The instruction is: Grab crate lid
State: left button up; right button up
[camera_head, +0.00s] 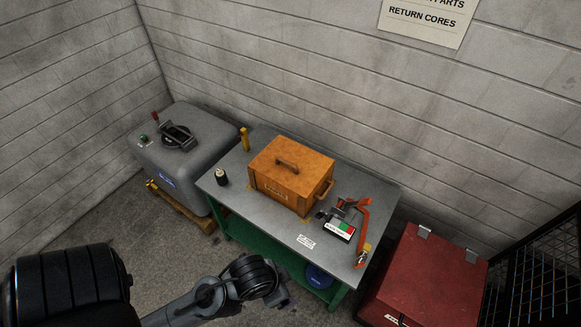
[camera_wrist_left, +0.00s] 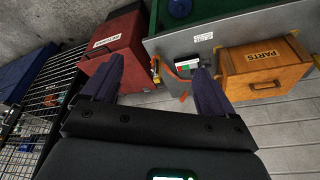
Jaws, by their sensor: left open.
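The crate lid (camera_head: 302,160) is a flat orange-brown wooden top with a dark bar handle (camera_head: 287,165) in its middle. It sits on the wooden crate (camera_head: 268,191), which stands on the grey workbench (camera_head: 274,230). My left gripper (camera_head: 281,297) is low in front of the bench in the head view, apart from the crate. The left wrist view shows its two dark fingers (camera_wrist_left: 158,78) spread wide with nothing between them. The crate (camera_wrist_left: 238,77) is there to the right of the fingers. My right gripper is in neither view.
An orange clamp-like tool (camera_head: 364,216) and a box with a red and green label (camera_head: 339,230) lie right of the crate. A dark canister (camera_head: 221,177) and yellow post (camera_head: 245,139) stand left. A red chest (camera_head: 423,277) is at right, a grey tank (camera_head: 176,160) at left.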

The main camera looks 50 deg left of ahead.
pick_arm(q)
jog(key=shift+c, duration=0.4)
jog(key=c, duration=1)
